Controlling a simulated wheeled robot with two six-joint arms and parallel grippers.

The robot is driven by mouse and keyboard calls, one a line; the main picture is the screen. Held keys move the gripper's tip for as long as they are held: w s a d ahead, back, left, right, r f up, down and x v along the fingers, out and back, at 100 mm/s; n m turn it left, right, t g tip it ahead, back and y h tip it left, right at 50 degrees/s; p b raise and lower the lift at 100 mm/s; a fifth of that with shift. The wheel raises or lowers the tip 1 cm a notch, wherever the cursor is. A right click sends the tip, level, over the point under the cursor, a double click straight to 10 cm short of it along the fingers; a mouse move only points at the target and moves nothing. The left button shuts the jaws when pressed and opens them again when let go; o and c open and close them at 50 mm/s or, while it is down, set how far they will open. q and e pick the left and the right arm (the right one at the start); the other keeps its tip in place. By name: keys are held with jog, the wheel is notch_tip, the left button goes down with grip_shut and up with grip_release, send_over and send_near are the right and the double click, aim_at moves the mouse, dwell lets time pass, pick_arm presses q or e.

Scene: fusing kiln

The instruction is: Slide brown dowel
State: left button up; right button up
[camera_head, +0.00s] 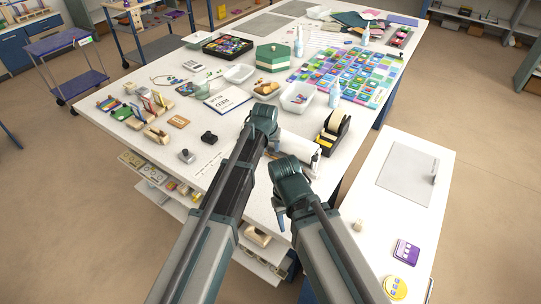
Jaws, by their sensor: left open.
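I cannot pick out a brown dowel with certainty. Small tan wooden pieces (157,134) lie at the left front of the white worktable (225,150). A short tan peg-like thing (357,226) stands on the white side table at the right. My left gripper (274,152) is small and partly hidden beyond my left arm, over the front part of the worktable. It is open, with nothing visible between its fingers. My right gripper (280,214) is mostly hidden by my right arm near the table's front edge, and its fingers cannot be made out.
A black tape dispenser (334,131), white bins (298,97) and a green box (272,57) stand on the worktable. A rack of colored pieces (140,104) is at the left. The side table (385,225) holds a grey mat (406,174) and a purple item (406,252).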

pick_arm(q)
jog(key=shift+w+f+b, duration=0.25)
jog(key=shift+f+b, duration=0.05)
jog(key=shift+f, duration=0.4)
jog(key=shift+r, duration=0.1)
grip_shut()
dwell(0.9)
